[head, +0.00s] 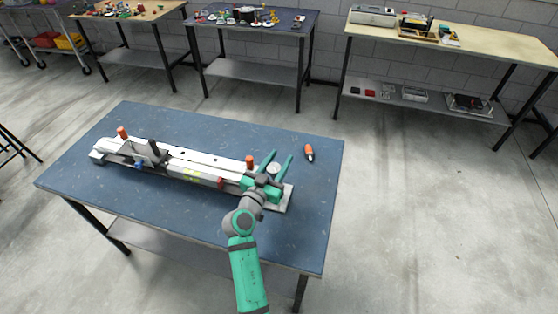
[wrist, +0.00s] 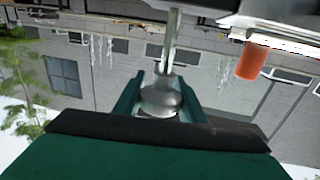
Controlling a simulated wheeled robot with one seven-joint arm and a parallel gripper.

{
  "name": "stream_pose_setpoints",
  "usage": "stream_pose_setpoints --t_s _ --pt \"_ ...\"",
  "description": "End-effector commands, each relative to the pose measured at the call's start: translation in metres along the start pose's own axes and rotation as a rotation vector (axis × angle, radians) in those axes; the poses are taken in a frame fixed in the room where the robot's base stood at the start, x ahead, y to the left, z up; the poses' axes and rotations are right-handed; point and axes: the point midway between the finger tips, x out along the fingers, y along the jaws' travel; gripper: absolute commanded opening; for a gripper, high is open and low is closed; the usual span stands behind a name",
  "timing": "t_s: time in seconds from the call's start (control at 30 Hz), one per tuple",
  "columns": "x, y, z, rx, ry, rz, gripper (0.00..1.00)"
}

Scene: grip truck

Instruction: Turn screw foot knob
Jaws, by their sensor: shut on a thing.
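The screw foot knob (wrist: 160,98) is a grey rounded metal knob on a shiny screw shaft (wrist: 172,45). In the wrist view it sits between the two teal fingers of my gripper (wrist: 162,78), which are shut on it. In the head view my gripper (head: 280,156) is at the right end of the long white and grey device (head: 195,160) on the blue table. A round silver part (head: 274,169) shows between the fingers there. The fingers and palm hide part of the knob.
An orange knob (head: 250,161) stands on the device close to my gripper; it also shows in the wrist view (wrist: 252,60). An orange-handled tool (head: 309,151) lies right of the device. The blue table (head: 130,118) has bare room behind and in front of the device.

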Motion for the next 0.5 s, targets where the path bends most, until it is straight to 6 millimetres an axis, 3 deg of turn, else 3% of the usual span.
stream_pose_setpoints --t_s 0.03,0.1,0.5 --pt "0.0009 -0.0005 -0.0009 0.001 0.001 -0.001 0.42" --pt "0.0008 -0.0004 -0.0007 0.001 0.001 -0.001 0.54" --pt "-0.0086 -0.0031 -0.0005 0.001 0.001 -0.006 0.54"
